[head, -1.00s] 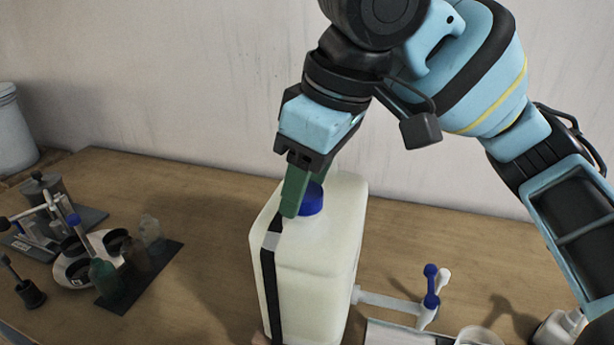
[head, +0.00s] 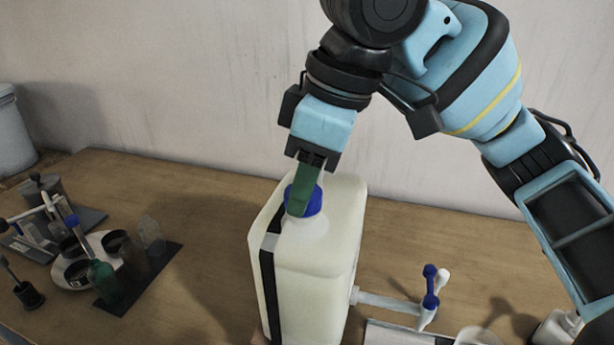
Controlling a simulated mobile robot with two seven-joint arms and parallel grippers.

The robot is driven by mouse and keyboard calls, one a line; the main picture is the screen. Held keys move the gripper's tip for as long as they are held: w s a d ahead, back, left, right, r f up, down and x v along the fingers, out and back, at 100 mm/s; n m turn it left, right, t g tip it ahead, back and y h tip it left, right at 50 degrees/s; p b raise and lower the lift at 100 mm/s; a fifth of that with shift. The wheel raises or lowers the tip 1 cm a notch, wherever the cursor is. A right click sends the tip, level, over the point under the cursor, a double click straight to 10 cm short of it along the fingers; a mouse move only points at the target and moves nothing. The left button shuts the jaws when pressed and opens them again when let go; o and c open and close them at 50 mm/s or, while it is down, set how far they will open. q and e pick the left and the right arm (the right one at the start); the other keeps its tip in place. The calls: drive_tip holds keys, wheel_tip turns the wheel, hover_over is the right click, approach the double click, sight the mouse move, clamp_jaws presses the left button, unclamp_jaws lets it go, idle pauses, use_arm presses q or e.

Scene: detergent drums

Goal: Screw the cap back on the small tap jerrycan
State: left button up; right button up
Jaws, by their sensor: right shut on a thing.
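The small tap jerrycan (head: 312,268) is an off-white plastic can with a dark vertical strip. It stands upright on the table in the head view. Its blue cap (head: 315,201) sits at the neck on top; whether it is fully seated I cannot tell. My right gripper (head: 302,200) reaches down from above with green fingers and is shut on the cap. The finger in front hides part of the cap, and the far finger is hidden. The tap (head: 395,302), white with a blue handle, sticks out from the can's right side near the bottom. My left gripper is not in view.
On the left are a tray of small bottles (head: 140,272), a white dish (head: 90,262) and a grey pot (head: 42,188). A white bucket (head: 12,135) stands at far left. A white bottle (head: 556,328) is at bottom right. The wooden table (head: 200,200) is clear behind the can.

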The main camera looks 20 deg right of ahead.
drive_tip(key=shift+f, duration=0.1)
drive_tip(key=m, duration=0.3)
drive_tip(key=shift+s+a+m+t+h, duration=0.1)
drive_tip(key=shift+m+t+h, duration=0.2)
drive_tip(key=shift+m+h, duration=0.1)
drive_tip(key=shift+f+m, duration=0.1)
drive_tip(key=shift+m, duration=0.9)
drive_tip(key=m+h, duration=0.1)
drive_tip(key=m, duration=0.1)
drive_tip(key=shift+a+m+t, duration=0.1)
drive_tip(key=shift+m+t, duration=0.2)
drive_tip(key=shift+m, duration=0.1)
drive_tip(key=m, duration=0.2)
drive_tip(key=shift+f+m+h, duration=0.1)
drive_tip(key=shift+m+h, duration=0.3)
drive_tip(key=shift+m, duration=0.6)
drive_tip(key=m, duration=0.2)
drive_tip(key=m+h, duration=0.1)
drive_tip(key=m, duration=0.1)
drive_tip(key=shift+a+m+h, duration=0.15)
drive_tip(key=shift+m+h, duration=0.15)
